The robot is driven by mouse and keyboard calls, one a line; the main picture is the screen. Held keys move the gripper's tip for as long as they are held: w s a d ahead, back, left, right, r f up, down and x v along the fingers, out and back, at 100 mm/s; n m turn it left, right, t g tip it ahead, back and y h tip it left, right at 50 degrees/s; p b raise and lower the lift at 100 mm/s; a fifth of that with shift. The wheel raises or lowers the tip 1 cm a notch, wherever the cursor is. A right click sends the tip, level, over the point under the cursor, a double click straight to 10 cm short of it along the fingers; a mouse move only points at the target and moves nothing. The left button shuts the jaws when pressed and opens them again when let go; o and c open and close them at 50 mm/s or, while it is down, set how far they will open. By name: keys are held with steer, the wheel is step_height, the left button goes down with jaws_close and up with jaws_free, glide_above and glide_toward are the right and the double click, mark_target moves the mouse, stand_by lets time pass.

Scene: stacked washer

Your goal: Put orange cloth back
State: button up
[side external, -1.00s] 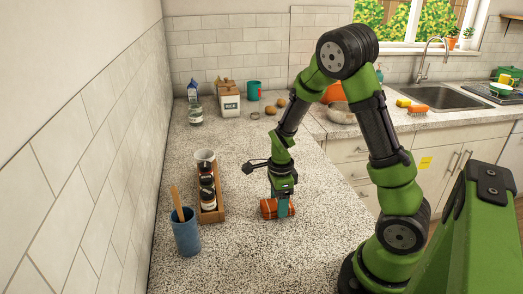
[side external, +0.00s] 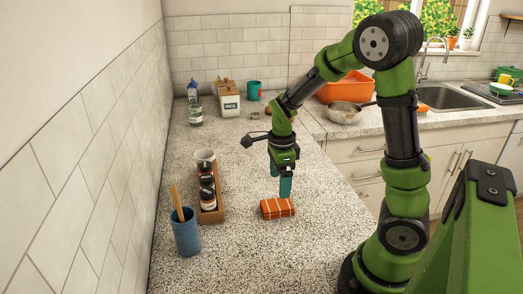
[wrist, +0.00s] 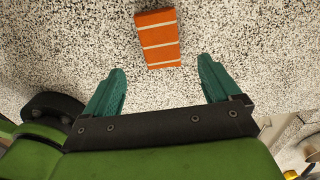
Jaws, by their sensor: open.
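The orange cloth (side external: 277,208) is a folded orange block with white stripes, lying on the speckled counter. In the wrist view the cloth (wrist: 158,38) lies beyond the fingertips, near the top of the picture. My gripper (side external: 281,187) hangs just above and behind the cloth in the side view, pointing down. In the wrist view my gripper (wrist: 162,88) shows two teal fingers spread wide with nothing between them. The cloth is apart from the fingers in the wrist view.
A wooden rack (side external: 211,208) with jars stands left of the cloth, and a blue cup (side external: 186,234) with a wooden utensil is in front of it. An orange basin (side external: 342,88) and a metal pan (side external: 344,113) sit at the back right. Counter around the cloth is clear.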

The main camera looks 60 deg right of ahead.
steer(key=s+a+r+n+t+y, duration=0.1)
steer(key=s+a+r+n+t, duration=0.2)
steer(key=a+r+n, duration=0.4)
steer(key=s+a+r+n+t+y, duration=0.1)
steer(key=s+a+r+n+t, duration=0.3)
steer(key=n, duration=1.2)
steer(key=shift+s+a+r, duration=0.4)
steer(key=shift+a+r, duration=1.2)
steer(key=shift+r, duration=0.65)
